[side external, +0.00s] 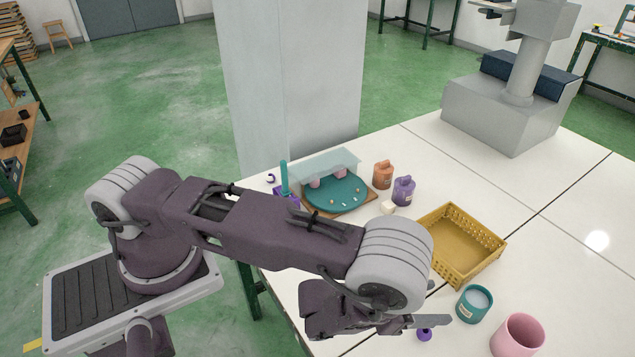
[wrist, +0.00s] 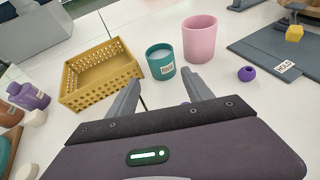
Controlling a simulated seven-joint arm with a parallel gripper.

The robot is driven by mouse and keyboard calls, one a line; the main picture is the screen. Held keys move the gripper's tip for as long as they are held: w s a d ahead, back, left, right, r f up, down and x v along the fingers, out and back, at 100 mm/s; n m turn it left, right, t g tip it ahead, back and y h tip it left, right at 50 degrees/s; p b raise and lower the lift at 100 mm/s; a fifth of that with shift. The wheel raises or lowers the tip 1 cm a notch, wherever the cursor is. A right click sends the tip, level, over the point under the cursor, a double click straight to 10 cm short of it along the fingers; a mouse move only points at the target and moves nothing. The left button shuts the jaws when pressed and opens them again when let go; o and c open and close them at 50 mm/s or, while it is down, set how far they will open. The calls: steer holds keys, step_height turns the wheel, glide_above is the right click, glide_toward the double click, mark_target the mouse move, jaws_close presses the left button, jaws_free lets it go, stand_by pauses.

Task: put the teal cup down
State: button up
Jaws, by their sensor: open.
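The teal cup (side external: 474,303) stands upright on the white table, with a pale label on its side and a pale inside. It also shows in the wrist view (wrist: 160,63), just beyond my fingertips and in line with the gap between them. My gripper (side external: 440,304) is open, with its two fingers spread and nothing between them. In the wrist view my gripper (wrist: 160,79) has one finger toward each side of the cup. The cup appears clear of both fingers.
A yellow basket (wrist: 84,92) is left of the cup, and a taller pink cup (wrist: 200,40) is close on its right. A small purple piece (wrist: 247,73) and a dark mat (wrist: 270,55) lie farther right. Orange (side external: 382,176) and purple (side external: 404,192) bottles stand behind.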

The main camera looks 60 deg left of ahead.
steer(key=w+a+r+n+t+y, duration=0.4)
steer(key=a+r+n+y, duration=0.6)
steer(key=a+r, duration=0.75)
steer(key=s+a+r+n+g+y, duration=0.4)
steer(key=s+a+r+n, duration=0.1)
steer(key=a+n, duration=0.15)
steer(key=s+a+r+n+g+y, duration=0.4)
steer(key=s+a+r+n+g, duration=0.15)
steer(key=a, duration=0.25)
steer(key=s+n+g+h, duration=0.4)
steer(key=s+n+g, duration=0.2)
steer(key=s+n, duration=0.6)
steer(key=s+d+r+n+t+h, duration=0.2)
steer(key=s+d+n+h, duration=0.1)
steer(key=d, duration=0.3)
steer(key=s+d+r+n+t+h, duration=0.2)
steer(key=s+d+n+h, duration=0.1)
steer(key=d+h, duration=0.3)
steer(key=shift+d, duration=0.65)
